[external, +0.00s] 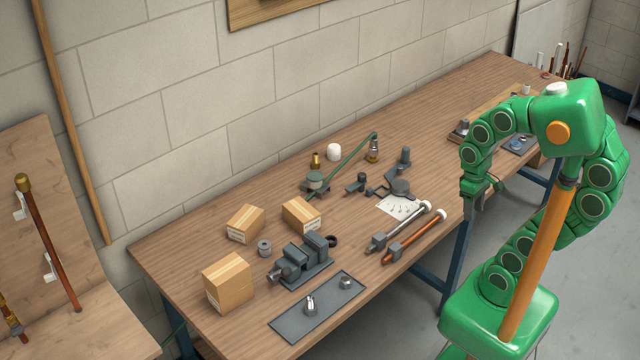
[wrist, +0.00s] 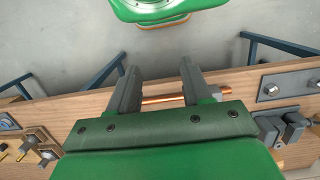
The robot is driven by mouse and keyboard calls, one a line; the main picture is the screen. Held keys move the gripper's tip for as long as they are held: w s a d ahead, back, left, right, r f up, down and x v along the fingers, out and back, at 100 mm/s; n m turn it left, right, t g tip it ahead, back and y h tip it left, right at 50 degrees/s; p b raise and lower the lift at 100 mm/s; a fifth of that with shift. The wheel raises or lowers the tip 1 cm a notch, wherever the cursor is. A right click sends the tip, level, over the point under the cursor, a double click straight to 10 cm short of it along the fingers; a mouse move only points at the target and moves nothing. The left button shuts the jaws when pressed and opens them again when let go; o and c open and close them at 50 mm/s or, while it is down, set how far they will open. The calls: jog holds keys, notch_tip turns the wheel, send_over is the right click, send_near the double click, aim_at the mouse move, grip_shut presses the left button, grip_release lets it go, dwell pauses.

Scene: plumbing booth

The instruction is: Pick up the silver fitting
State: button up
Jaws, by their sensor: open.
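Two silver fittings lie apart on a dark grey mat at the table's front left: a taller fitting (external: 310,306) and a smaller, lower fitting (external: 346,283). Which one is meant, I cannot tell. In the wrist view the mat (wrist: 291,76) is at the right edge, with the smaller fitting (wrist: 270,90) and the taller one (wrist: 314,83) on it. My gripper (external: 471,212) hangs fingers-down near the table's front edge, well right of the mat. In the wrist view my gripper (wrist: 158,75) is open, with nothing held between its fingers.
A copper pipe (external: 415,240) and a silver pipe (external: 402,228) lie between my gripper and the mat. A grey vise (external: 302,262) stands behind the mat, with cardboard boxes (external: 228,283) to its left. Small tools and a paper sheet (external: 398,207) lie mid-table.

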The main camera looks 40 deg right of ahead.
aim_at(309, 304)
jog(key=shift+a, duration=0.1)
jog(key=w+a+f+m+g+y, duration=0.1)
jog(key=w+a+f+m+y, duration=0.3)
jog(key=a, duration=0.6)
jog(key=w+a+g+y, duration=0.1)
jog(key=w+a+y, duration=0.3)
jog(key=a, duration=0.7)
jog(key=w+a+f+m+g+y, duration=0.1)
jog(key=w+a+f+y, duration=0.1)
jog(key=w+a, duration=0.6)
jog(key=w+a+f+m+y, duration=0.1)
jog(key=w+a+f+m, duration=0.1)
jog(key=a+f+m, duration=0.1)
jog(key=w+a+f+m+y, duration=0.1)
jog(key=a+f+m, duration=0.2)
jog(key=a+f, duration=0.2)
jog(key=w+a+f+m+t+y, duration=0.1)
jog(key=w+a+f+m, duration=0.1)
jog(key=a+f+m, duration=0.2)
jog(key=shift+w+a+f, duration=0.15)
jog(key=shift+w+f, duration=0.1)
jog(key=shift+w, duration=0.1)
jog(key=shift+x, duration=3.95)
jog(key=shift+w+r, duration=0.1)
jog(key=c, duration=0.8)
